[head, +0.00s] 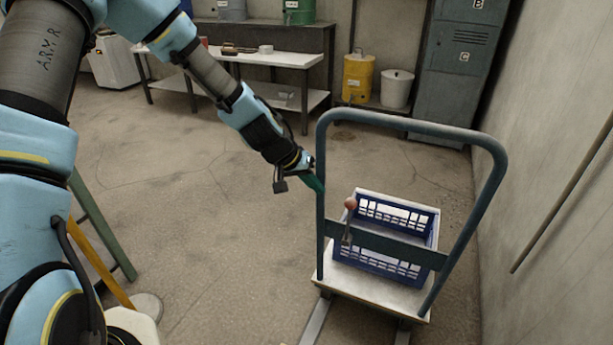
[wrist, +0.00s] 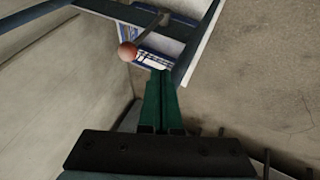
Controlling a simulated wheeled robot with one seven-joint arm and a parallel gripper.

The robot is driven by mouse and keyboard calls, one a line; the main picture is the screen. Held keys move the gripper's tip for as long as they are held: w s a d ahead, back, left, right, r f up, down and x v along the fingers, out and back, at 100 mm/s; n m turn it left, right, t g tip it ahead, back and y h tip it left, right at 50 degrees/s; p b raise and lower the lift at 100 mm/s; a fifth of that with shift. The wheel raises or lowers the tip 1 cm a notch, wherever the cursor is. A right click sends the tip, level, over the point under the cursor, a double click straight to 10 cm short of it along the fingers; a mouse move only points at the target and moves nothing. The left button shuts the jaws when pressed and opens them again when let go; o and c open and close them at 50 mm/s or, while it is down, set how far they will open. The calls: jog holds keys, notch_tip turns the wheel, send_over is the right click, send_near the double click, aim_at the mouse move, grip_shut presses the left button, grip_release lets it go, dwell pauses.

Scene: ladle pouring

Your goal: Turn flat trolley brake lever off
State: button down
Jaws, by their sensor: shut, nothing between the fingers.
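The flat trolley (head: 372,287) stands right of centre in the head view, with a tall blue-grey push handle. Its brake lever (head: 348,228) has a red ball knob (head: 350,204) and rises at the handle's crossbar, knob up. In the wrist view the knob (wrist: 127,52) and lever rod (wrist: 148,30) show beyond my fingertips, up and to the left. My gripper (head: 314,184) has green fingers, shut and empty. It is by the left upright of the handle, left of the knob; I cannot tell whether it touches the upright. The fingers also show in the wrist view (wrist: 161,88).
A blue crate (head: 395,214) sits on the trolley deck. A wall (head: 560,150) runs along the right. Behind are a white table (head: 265,57), a yellow can (head: 357,78), a white bucket (head: 397,89) and a grey cabinet (head: 450,75).

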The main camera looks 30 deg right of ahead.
jog(key=shift+s+d+f+p, duration=0.15)
jog(key=shift+s+d+f, duration=0.35)
jog(key=shift+d, duration=0.15)
jog(key=shift+s+d+f+p, duration=0.1)
jog(key=shift+s+d+f, duration=0.25)
jog(key=shift+s+d, duration=0.25)
jog(key=shift+s+d+f+p, duration=0.15)
jog(key=shift+s+d+f, duration=0.3)
jog(key=shift+d, duration=0.3)
jog(key=shift+r, duration=0.1)
